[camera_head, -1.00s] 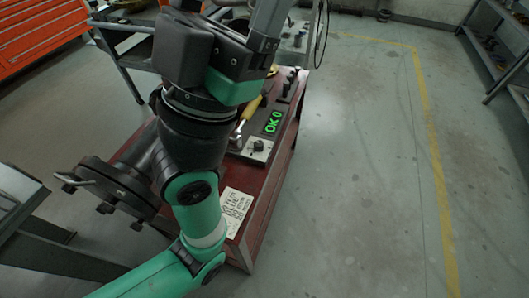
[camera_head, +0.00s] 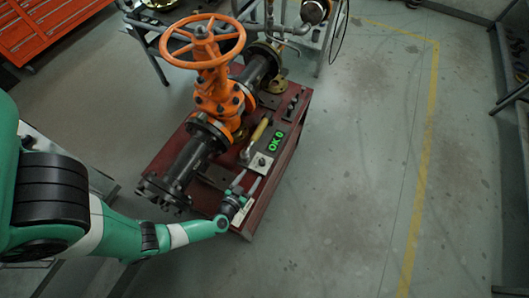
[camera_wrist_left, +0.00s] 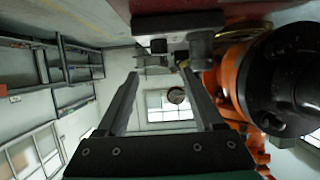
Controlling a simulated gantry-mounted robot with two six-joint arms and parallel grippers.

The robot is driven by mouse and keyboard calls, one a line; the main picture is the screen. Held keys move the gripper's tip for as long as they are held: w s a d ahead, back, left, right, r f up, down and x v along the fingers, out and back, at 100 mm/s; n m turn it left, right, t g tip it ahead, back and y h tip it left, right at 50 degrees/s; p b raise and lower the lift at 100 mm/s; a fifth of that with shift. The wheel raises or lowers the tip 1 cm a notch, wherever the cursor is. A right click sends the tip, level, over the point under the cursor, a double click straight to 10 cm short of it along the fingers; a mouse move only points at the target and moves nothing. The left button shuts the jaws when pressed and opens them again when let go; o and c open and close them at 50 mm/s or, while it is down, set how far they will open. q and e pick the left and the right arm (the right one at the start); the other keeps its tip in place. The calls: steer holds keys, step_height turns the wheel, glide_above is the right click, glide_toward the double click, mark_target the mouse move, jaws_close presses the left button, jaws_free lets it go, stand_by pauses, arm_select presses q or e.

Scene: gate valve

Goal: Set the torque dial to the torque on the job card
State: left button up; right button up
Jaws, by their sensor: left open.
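The torque dial (camera_head: 261,160) is a small dark knob on a light plate on the red bench. My right gripper is out of view.
An orange gate valve (camera_head: 213,80) with a handwheel and black flanged pipe stands on the red bench (camera_head: 161,157) left of the dial. A yellow-handled tool (camera_head: 259,130) lies beside the display. The floor to the right is clear.

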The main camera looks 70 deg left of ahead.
mark_target(262, 162)
arm_select(q)
steer(key=b+x, duration=0.6)
steer(key=x, duration=0.4)
steer(key=shift+w+a+f, duration=0.1)
steer(key=shift+a+f, duration=0.05)
steer(key=shift+f, duration=0.15)
steer(key=shift+w+a+b, duration=0.3)
steer(key=shift+w+a, duration=0.1)
steer(key=shift+w, duration=0.1)
jaws_close()
